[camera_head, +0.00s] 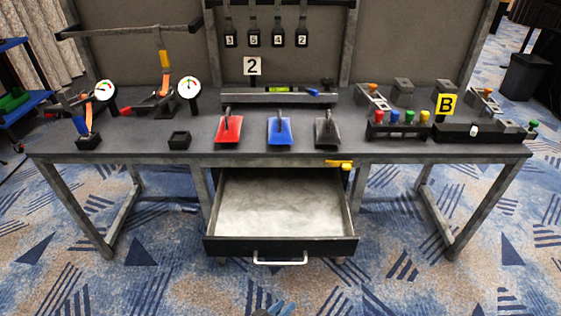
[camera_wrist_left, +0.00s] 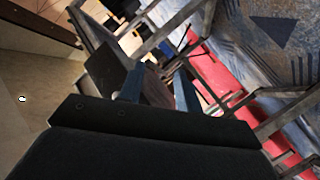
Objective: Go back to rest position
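My left gripper (camera_head: 274,309) barely shows at the bottom edge of the head view, low in front of the open drawer and apart from it. In the left wrist view its two blue fingers (camera_wrist_left: 158,88) stand apart with a gap between them. I see nothing held between them. My right gripper is in neither view.
An open, empty-looking drawer (camera_head: 281,204) with a white handle juts from the grey workbench (camera_head: 206,149). Red (camera_head: 229,130), blue (camera_head: 279,131) and dark (camera_head: 326,133) plates with handles stand on top. Gauges and clamps are at the left, coloured knobs at the right. Carpet in front is clear.

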